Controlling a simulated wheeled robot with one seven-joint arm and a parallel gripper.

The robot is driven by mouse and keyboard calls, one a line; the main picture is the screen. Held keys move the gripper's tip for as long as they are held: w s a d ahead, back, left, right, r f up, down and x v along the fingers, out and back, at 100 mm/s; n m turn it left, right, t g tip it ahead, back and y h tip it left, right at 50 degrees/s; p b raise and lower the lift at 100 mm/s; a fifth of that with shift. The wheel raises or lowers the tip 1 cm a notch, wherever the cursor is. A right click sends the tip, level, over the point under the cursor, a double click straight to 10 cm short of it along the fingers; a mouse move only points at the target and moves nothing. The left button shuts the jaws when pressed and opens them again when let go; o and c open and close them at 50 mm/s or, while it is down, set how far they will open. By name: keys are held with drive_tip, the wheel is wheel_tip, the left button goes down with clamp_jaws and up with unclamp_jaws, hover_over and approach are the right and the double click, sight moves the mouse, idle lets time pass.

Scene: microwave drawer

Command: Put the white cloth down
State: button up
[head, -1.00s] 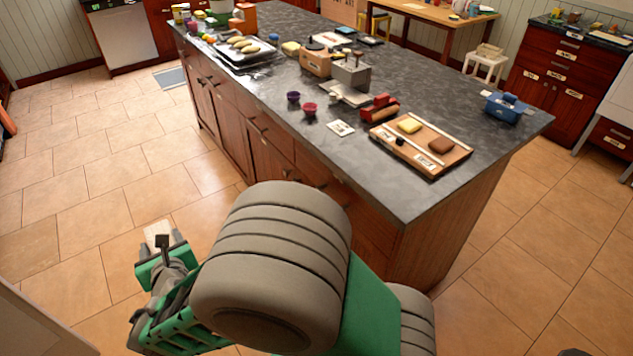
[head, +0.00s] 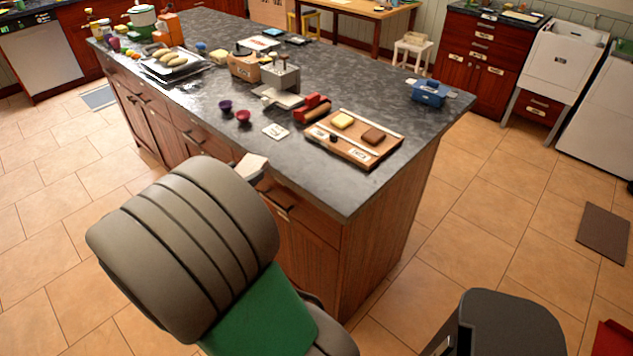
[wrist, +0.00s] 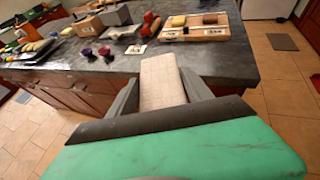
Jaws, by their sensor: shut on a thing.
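The white cloth (wrist: 162,82) is a pale, folded, flat strip in the wrist view. My gripper (wrist: 161,72) has a dark finger on each side of it and is shut on it. The cloth extends forward past the fingers and shows against the front edge of the grey island countertop (wrist: 225,66). In the head view the cloth's end (head: 252,166) shows beside the island's front edge, above the drawers. My own arm hides most of the gripper there. I cannot tell whether the cloth touches the counter.
A wooden board (head: 352,147) with a yellow and a brown block lies near the right end of the countertop (head: 330,187). A white card (head: 275,131), two small bowls (head: 243,117) and a red item (head: 312,104) are nearby. A bare strip runs along the front edge.

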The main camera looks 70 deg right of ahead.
drive_tip(key=s+d+r+m+g, duration=0.1)
drive_tip(key=s+d+m+g, duration=0.15)
drive_tip(key=s, duration=0.25)
drive_tip(key=s+d+r+m+g, duration=0.2)
drive_tip(key=s+g, duration=0.1)
drive_tip(key=s, duration=0.3)
drive_tip(key=y+p, duration=0.1)
hover_over(334, 189)
drive_tip(key=shift+t, duration=0.35)
wheel_tip(334, 189, down, 10)
drive_tip(key=shift+f, duration=0.2)
wheel_tip(334, 189, down, 3)
drive_tip(key=shift+d+r, duration=0.1)
drive_tip(key=shift+f, duration=0.25)
drive_tip(key=o, duration=1.1)
